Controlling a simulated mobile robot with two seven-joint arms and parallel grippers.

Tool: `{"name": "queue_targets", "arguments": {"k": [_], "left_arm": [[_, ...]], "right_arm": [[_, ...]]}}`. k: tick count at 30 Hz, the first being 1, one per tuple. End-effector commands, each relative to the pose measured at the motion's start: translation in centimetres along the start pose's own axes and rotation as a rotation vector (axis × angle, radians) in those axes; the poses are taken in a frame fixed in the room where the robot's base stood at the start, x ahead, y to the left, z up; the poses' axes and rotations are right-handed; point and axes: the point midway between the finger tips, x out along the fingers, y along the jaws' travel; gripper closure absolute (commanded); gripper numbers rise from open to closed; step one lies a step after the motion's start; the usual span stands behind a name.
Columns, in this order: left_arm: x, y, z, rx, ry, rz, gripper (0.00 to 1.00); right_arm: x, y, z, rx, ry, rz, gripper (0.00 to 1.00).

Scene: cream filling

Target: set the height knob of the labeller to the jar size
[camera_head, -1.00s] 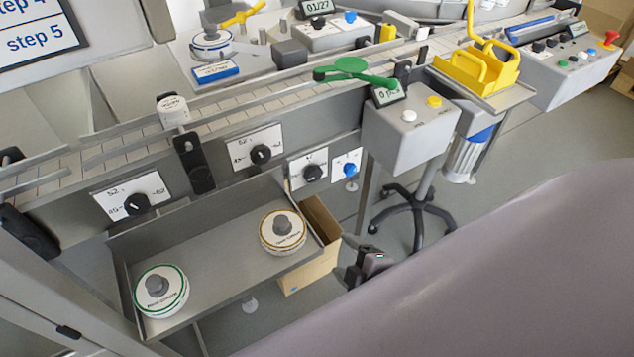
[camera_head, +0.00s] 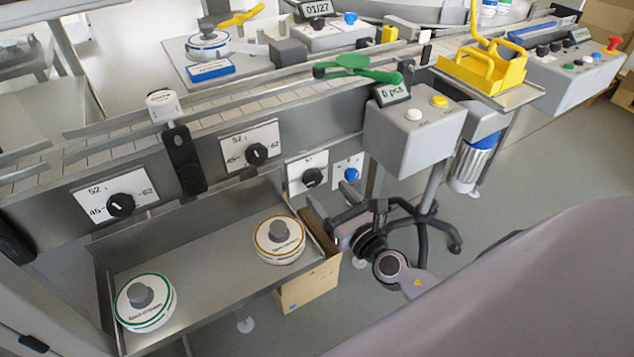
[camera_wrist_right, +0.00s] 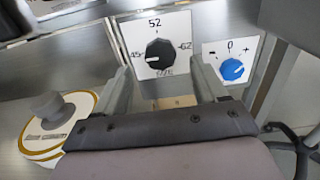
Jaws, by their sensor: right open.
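Three white dial plates with black knobs sit along the machine's front: a left knob (camera_head: 121,205), a middle knob (camera_head: 257,154) and a right knob (camera_head: 312,177). The right knob also shows in the right wrist view (camera_wrist_right: 159,53), on a plate marked 45, 52 and 62; its white mark points left, toward 45. Beside it is a blue knob (camera_head: 351,174) on a plate with minus, 0 and plus (camera_wrist_right: 232,69). My right gripper (camera_wrist_right: 165,88) is open and empty, its fingers below and either side of the right knob, apart from it. My left gripper is out of view.
A metal tray (camera_head: 205,275) below the knobs holds a green-ringed disc (camera_head: 146,303) and an orange-ringed disc (camera_head: 279,240). A cardboard box (camera_head: 308,288) stands under it. A grey counter box (camera_head: 415,135) on a wheeled stand is right of the knobs. A white jar (camera_head: 163,105) stands on the conveyor.

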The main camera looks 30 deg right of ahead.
Motion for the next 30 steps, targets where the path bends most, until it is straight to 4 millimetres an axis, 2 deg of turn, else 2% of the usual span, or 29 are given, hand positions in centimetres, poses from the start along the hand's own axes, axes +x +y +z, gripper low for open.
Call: {"name": "queue_targets", "arguments": {"k": [6,12,25,30], "left_arm": [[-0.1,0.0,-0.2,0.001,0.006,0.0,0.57],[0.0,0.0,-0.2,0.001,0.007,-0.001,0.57],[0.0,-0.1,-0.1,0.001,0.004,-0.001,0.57],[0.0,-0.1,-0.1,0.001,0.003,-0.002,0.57]], "right_arm": [[3.1,0.0,0.1,0.005,-0.002,-0.001,0.28],[5.1,0.1,0.1,0.006,-0.001,0.0,0.28],[5.8,0.1,0.0,0.007,0.001,0.0,0.28],[5.8,0.1,0.0,0.007,0.001,0.0,0.82]]}}
